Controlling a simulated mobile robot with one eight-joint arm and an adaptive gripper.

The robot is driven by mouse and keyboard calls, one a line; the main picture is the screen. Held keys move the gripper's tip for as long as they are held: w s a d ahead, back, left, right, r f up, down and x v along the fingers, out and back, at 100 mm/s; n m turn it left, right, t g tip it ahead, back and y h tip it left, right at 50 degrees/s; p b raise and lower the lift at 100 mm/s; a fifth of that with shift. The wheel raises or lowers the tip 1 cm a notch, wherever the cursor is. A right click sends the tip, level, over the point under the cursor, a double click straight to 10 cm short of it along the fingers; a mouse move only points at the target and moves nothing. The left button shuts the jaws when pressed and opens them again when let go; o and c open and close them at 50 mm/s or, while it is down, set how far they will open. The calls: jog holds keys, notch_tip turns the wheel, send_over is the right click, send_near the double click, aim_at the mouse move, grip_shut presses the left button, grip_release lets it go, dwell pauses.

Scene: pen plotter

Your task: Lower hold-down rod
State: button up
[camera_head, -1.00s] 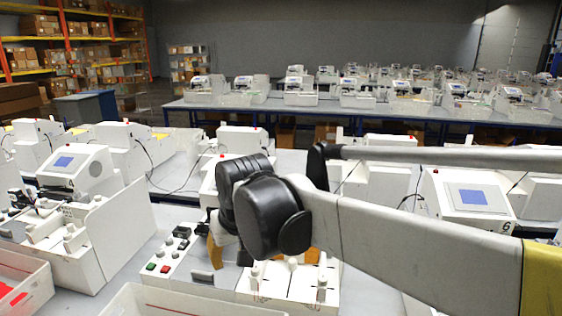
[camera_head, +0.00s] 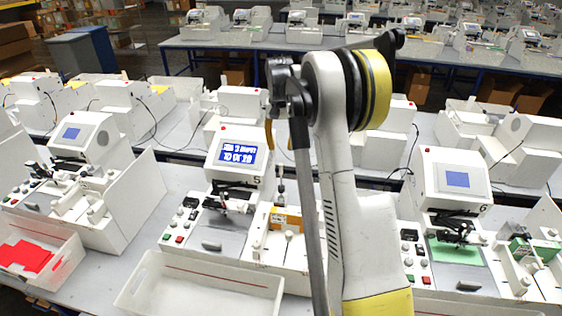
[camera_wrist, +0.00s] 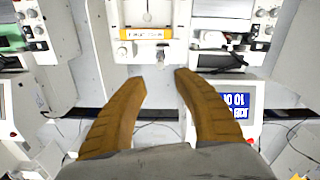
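Plotter station 5 (camera_head: 237,165) has a lit blue display and stands left of my arm in the head view. Right beside it is a white fixture (camera_head: 262,247) with an orange block (camera_head: 287,219); a thin dark upright part (camera_head: 281,187) shows above the block. I cannot tell for certain which part is the hold-down rod. In the wrist view, the orange block (camera_wrist: 147,33) lies ahead of my gripper (camera_wrist: 162,76), with a small dark rod-like part (camera_wrist: 162,54) at its near side. My two brown fingers are apart, with nothing between them. In the head view, the arm hides most of the gripper.
White open trays stand in front, one empty (camera_head: 200,287) and one with red pieces (camera_head: 40,262). Station 6 (camera_head: 455,183) is on the right. Another station (camera_head: 80,150) is on the left. More machines fill the tables behind.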

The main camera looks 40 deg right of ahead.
aim_at(281, 174)
notch_tip(281, 174, down, 10)
jog(key=shift+f+p, duration=0.15)
jog(key=shift+p, duration=0.45)
grip_shut()
